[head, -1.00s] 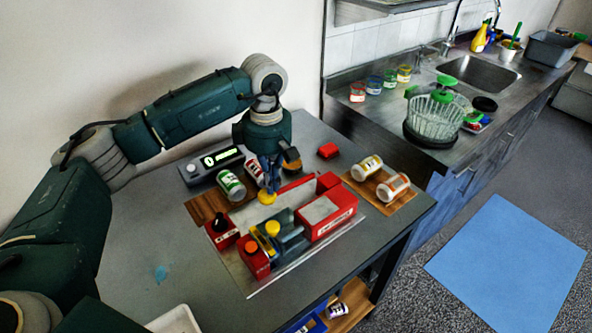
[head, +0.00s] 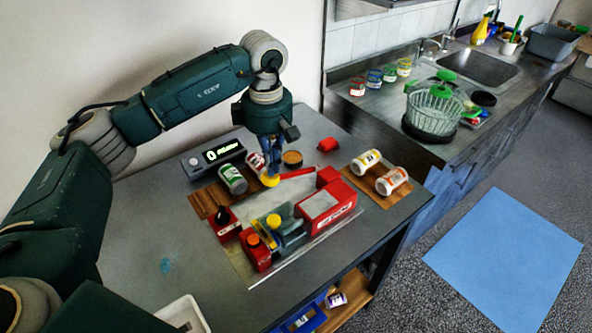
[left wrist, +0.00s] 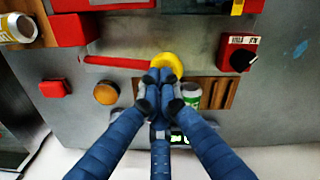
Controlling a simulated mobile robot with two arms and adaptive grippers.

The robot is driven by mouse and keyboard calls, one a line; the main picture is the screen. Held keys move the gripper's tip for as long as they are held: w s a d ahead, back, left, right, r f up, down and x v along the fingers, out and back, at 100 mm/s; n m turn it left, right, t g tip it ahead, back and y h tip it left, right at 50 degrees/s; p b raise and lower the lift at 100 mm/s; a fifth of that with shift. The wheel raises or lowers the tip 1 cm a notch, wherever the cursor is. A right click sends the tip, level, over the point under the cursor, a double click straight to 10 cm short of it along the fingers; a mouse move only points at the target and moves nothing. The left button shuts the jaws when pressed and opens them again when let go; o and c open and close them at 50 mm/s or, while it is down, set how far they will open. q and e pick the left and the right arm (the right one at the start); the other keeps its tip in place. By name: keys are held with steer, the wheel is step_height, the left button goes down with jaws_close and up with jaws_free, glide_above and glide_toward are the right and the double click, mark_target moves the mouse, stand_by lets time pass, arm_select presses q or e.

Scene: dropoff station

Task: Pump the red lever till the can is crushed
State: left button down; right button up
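The red lever (head: 298,174) is a thin bar on the back side of the red press (head: 327,208), with a yellow knob (head: 269,180) at its left end. My left gripper (head: 270,173) points down with its fingertips at the knob. In the left wrist view the blue fingers (left wrist: 160,78) are drawn together against the yellow knob (left wrist: 168,63), not visibly around it. The red lever also shows there (left wrist: 115,62). A teal block (head: 290,232) sits in the press's middle; I cannot make out a can there. My right gripper is not in view.
A counter display (head: 222,153) stands behind. A green-white can (head: 232,180) and a red-white can (head: 255,162) stand by the lever. The table's left side is mostly clear.

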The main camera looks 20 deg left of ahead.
mark_target(270, 182)
arm_select(q)
steer(key=shift+s+a+f+b, duration=0.1)
steer(key=shift+s+f+b, duration=0.1)
steer(key=shift+f, duration=0.4)
steer(key=shift+s+a+f+b, duration=0.1)
steer(key=shift+s+f+b, duration=0.1)
steer(key=shift+f, duration=0.35)
steer(key=shift+s+f+b, duration=0.15)
steer(key=shift+f+b, duration=0.75)
steer(key=shift+f, duration=0.45)
